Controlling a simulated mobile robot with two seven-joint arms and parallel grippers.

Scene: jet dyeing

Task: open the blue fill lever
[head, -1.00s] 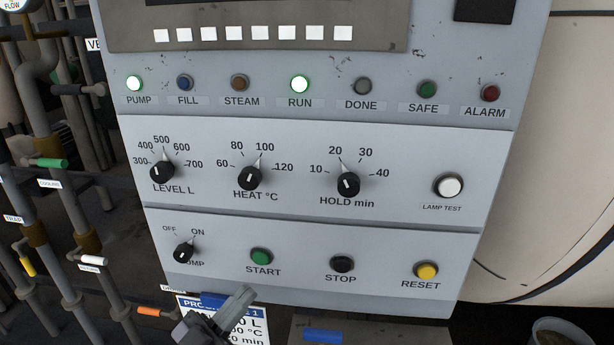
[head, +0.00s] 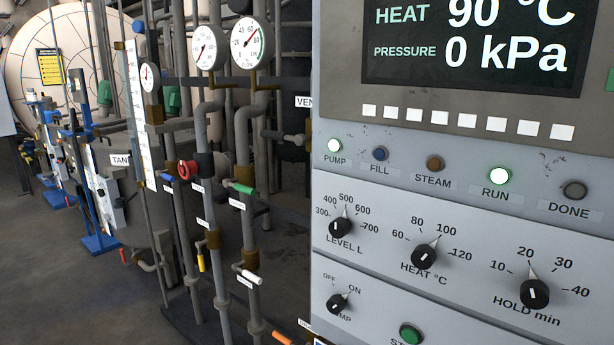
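A small blue lever handle (head: 168,178) shows in the head view, on the pipework left of the control panel. On the panel, the lamp marked FILL (head: 380,154) is dark blue and unlit. Neither of my grippers is in view.
The control panel (head: 400,285) fills the right side. Green (head: 241,187), white (head: 250,277), yellow (head: 201,262) and orange (head: 281,338) handles sit on nearby pipes. Two round gauges (head: 248,44) stand above. Open floor (head: 60,270) lies at the left.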

